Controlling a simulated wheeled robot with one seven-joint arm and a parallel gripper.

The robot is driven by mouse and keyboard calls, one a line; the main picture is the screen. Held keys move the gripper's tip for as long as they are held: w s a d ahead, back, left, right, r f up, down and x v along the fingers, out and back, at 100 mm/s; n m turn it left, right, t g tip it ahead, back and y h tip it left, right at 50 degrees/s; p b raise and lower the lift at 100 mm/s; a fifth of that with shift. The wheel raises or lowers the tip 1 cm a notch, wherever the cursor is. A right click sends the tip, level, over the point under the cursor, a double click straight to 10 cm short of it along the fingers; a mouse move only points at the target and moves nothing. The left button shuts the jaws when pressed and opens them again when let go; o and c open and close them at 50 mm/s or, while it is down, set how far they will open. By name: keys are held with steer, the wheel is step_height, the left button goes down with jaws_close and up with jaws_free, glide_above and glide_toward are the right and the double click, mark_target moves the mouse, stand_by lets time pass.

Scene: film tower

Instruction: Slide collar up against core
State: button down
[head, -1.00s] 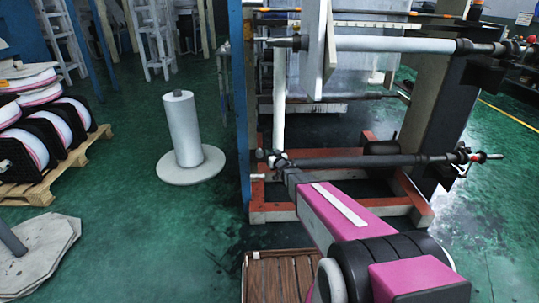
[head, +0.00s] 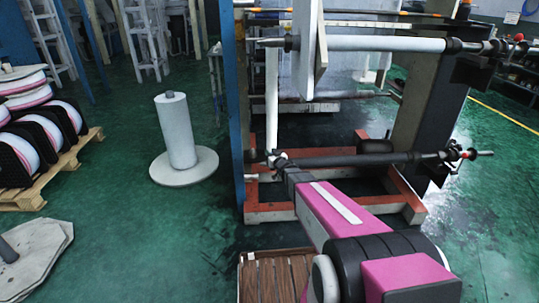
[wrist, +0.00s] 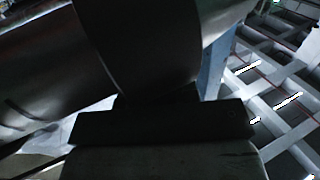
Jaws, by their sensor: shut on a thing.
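My gripper (head: 280,161) is at the left end of the lower dark shaft (head: 350,159), at the end of my pink arm. In the wrist view a wide dark collar (wrist: 140,45) wraps a grey metallic cylinder (wrist: 45,75), and my dark gripper jaws (wrist: 160,121) are shut on it from below. The collar is hard to make out in the head view behind my gripper. A white core tube (head: 375,45) sits on the upper shaft. I cannot tell any core on the lower shaft, or the gap to one.
A blue post (head: 232,110) stands just left of my gripper. A red-orange base frame (head: 280,212) lies below the shaft. A white roll (head: 176,130) stands upright on a round base to the left. A pallet (head: 55,175) holds several film rolls. Green floor between is clear.

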steer(key=shift+s+d+f, duration=0.1)
steer(key=shift+d, duration=2.55)
steer(key=c, duration=0.8)
jaws_free()
steer(key=shift+d, duration=0.1)
